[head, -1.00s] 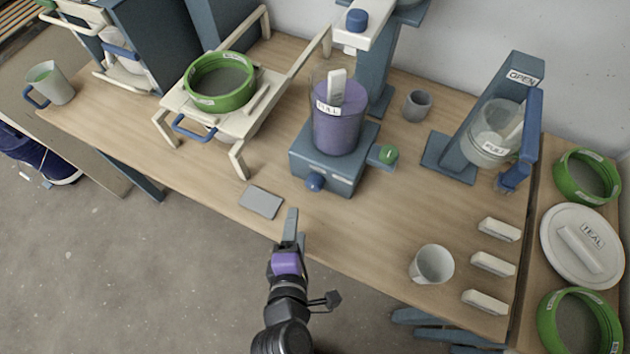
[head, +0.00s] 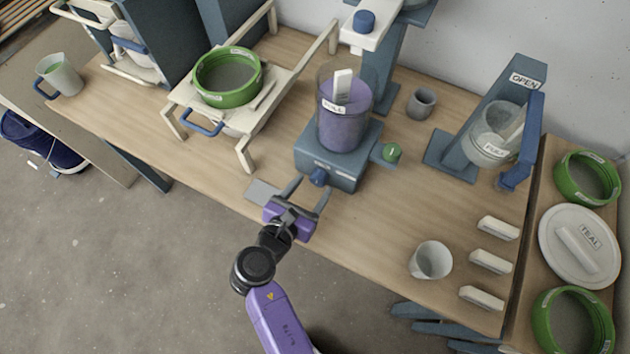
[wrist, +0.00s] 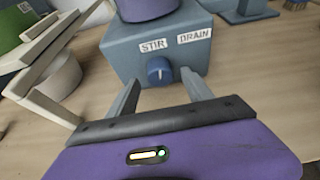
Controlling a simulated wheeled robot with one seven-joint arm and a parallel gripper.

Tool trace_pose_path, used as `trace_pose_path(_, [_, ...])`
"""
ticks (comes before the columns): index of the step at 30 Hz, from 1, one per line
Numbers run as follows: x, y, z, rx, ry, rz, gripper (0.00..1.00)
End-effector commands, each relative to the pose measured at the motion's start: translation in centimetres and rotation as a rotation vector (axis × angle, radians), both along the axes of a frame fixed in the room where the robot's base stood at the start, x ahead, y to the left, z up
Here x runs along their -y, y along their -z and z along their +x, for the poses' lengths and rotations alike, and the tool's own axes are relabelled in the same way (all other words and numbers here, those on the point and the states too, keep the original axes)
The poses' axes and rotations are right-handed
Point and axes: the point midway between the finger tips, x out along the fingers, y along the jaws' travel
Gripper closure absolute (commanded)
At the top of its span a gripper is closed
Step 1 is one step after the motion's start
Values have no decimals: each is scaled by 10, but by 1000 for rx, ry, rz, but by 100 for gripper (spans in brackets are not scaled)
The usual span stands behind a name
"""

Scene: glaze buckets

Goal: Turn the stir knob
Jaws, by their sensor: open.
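The stir knob (head: 318,178) is a small round blue knob with a light pointer line, on the front of a blue-grey mixer base (head: 352,172). In the wrist view the knob (wrist: 160,70) sits below the labels STIR (wrist: 153,45) and DRAIN (wrist: 194,36), its line roughly upright. A clear container of purple glaze (head: 345,128) stands on the base. My gripper (head: 307,187) is open and empty, its two fingers pointing at the knob. In the wrist view the fingers (wrist: 162,93) lie to either side of the knob and slightly short of it.
A grey plate (head: 262,190) lies left of my gripper. A white stand with a green sieve (head: 227,78) is at the left. A white cup (head: 431,260) and several white blocks are at the right.

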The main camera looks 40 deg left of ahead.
Motion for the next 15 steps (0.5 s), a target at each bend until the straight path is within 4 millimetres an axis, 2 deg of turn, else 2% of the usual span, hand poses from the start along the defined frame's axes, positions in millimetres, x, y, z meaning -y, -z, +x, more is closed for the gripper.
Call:
trace_pose_path(6, [-4,8,18,0,1,0,41])
trace_pose_path(15, [-5,9,21,-1,1,2,41])
